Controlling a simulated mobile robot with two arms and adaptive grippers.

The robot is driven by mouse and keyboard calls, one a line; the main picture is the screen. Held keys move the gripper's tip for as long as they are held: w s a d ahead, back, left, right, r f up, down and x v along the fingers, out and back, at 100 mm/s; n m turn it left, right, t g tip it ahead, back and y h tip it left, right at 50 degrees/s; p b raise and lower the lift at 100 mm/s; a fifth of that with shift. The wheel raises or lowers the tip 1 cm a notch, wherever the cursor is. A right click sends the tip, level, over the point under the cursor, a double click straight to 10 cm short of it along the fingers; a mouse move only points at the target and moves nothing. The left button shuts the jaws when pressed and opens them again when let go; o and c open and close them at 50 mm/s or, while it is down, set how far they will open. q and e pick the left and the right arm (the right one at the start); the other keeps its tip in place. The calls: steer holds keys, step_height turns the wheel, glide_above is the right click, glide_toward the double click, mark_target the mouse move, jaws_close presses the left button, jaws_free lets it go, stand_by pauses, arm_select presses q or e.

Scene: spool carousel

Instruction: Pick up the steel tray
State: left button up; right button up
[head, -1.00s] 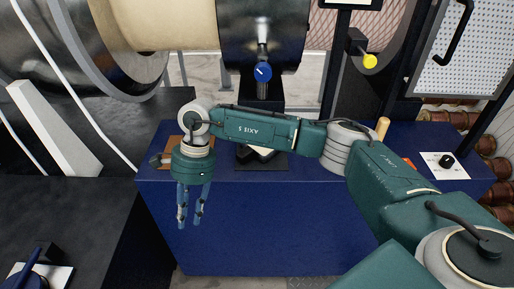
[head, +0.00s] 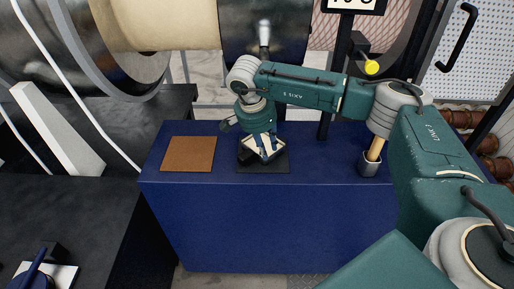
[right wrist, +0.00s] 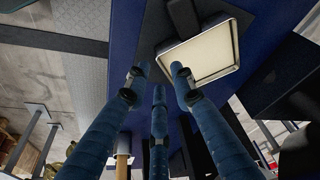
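My left gripper is out of view.
A brown square mat (head: 188,154) lies bare to the left on the blue cabinet (head: 280,225). A grey cup (head: 369,168) with a wooden handle stands to the right. A large machine drum rises behind.

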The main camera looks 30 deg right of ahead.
mark_target(269, 155)
steer(key=shift+d+f, duration=0.3)
steer(key=shift+d, duration=0.05)
steer(key=p+x, duration=0.1)
steer(key=x, duration=0.3)
steer(key=shift+w+f, duration=0.1)
steer(key=shift+f, duration=0.2)
steer(key=shift+c, duration=0.3)
jaws_close()
